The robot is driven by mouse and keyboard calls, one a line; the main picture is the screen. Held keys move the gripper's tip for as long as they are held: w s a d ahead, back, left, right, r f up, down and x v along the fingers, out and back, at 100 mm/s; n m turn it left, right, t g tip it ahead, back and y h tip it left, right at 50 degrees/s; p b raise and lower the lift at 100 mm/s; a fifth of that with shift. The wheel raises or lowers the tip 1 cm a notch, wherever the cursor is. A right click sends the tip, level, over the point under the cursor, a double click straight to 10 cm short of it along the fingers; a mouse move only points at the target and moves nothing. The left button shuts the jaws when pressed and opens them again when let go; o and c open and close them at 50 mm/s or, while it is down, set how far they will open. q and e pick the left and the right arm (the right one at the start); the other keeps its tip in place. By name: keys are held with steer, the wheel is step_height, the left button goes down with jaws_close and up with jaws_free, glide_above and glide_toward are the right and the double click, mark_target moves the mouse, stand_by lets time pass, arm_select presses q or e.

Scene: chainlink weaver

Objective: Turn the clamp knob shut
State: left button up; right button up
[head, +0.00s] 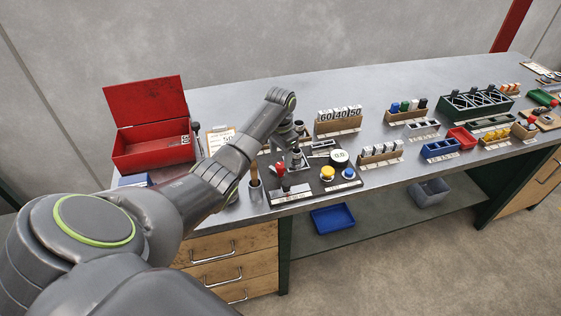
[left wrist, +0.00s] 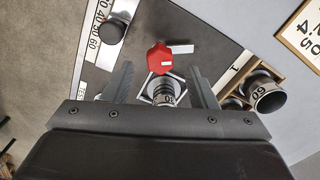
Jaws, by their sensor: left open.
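The red, many-sided clamp knob (left wrist: 159,58) shows in the left wrist view, with a pale bar at its right side. A ringed cylinder (left wrist: 163,92) with a number label stands in a square pale frame just nearer to me than the knob. My left gripper (left wrist: 160,76) is open and empty, its fingers to either side of the cylinder, with the knob just past their tips. I cannot tell whether a finger touches anything. In the head view, my left gripper (head: 297,143) is above the dark panel, partly hidden by its own wrist. My right gripper is not in view.
The dark panel (head: 315,184) bears a red-topped lever (head: 280,169), a yellow button (head: 327,173), a blue button (head: 348,173) and a round gauge (head: 339,157). An open red box (head: 152,155) stands at the left. A numbered block rack (head: 338,127) stands behind the panel.

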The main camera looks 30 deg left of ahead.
mark_target(281, 164)
arm_select(q)
step_height(281, 164, down, 3)
steer(key=shift+w+f, duration=0.1)
steer(key=shift+f, duration=0.25)
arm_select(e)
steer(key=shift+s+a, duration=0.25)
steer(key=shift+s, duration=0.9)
arm_select(q)
steer(key=shift+c, duration=0.5)
steer(key=c, duration=0.9)
steer(key=shift+o, duration=0.2)
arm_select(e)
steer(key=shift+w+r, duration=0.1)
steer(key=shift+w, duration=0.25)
